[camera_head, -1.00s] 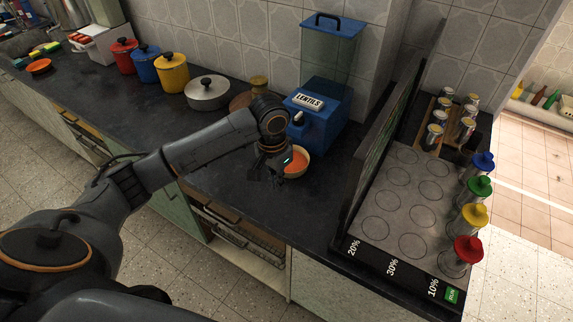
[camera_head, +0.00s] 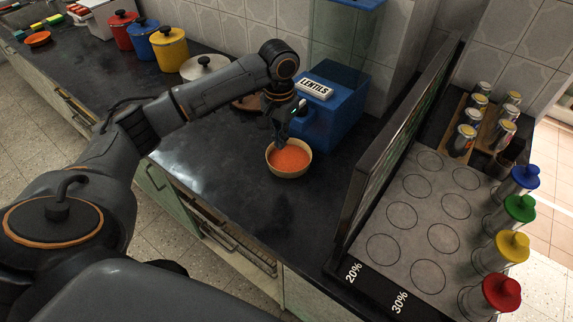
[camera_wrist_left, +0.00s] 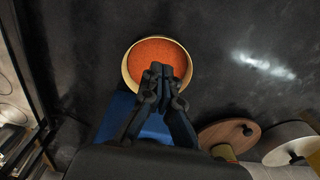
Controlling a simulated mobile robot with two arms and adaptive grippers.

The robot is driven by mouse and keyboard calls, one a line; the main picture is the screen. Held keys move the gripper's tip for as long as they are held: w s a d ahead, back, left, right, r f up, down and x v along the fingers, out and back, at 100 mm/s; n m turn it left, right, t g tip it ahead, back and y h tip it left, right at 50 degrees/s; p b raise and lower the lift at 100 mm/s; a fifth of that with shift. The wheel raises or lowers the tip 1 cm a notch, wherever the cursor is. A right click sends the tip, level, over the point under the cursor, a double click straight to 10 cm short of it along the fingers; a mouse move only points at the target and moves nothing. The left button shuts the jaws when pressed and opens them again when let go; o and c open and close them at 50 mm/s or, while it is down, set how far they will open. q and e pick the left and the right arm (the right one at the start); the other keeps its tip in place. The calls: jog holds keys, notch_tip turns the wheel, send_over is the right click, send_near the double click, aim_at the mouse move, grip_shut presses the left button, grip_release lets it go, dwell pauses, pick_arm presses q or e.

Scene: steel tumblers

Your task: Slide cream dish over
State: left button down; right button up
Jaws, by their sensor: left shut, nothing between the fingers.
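The cream dish (camera_head: 275,170) stands upright on the dark counter in front of the blue lentil dispenser (camera_head: 337,118). It is full of orange lentils (camera_head: 290,159). In the wrist view the dish (camera_wrist_left: 127,72) is near the top middle. My left gripper (camera_head: 280,141) is shut and empty at the dish's far rim, on the dispenser side. In the wrist view its fingertips (camera_wrist_left: 160,72) overlap the lentils and the near rim. I cannot tell whether they touch the dish. My right gripper is not in view.
A dark upright board (camera_head: 400,140) and a grey panel with marked circles (camera_head: 415,215) stand to the right. Colour-topped tumblers (camera_head: 512,215) line its right edge. A lidded pan (camera_head: 205,66) and pots are at the back left. The counter left of the dish is clear.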

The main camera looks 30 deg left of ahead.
aim_at(282, 164)
pick_arm(q)
notch_tip(282, 164, down, 11)
jog(key=shift+w+r+p, duration=0.15)
jog(key=shift+r+p, duration=0.05)
jog(key=shift+p, duration=0.2)
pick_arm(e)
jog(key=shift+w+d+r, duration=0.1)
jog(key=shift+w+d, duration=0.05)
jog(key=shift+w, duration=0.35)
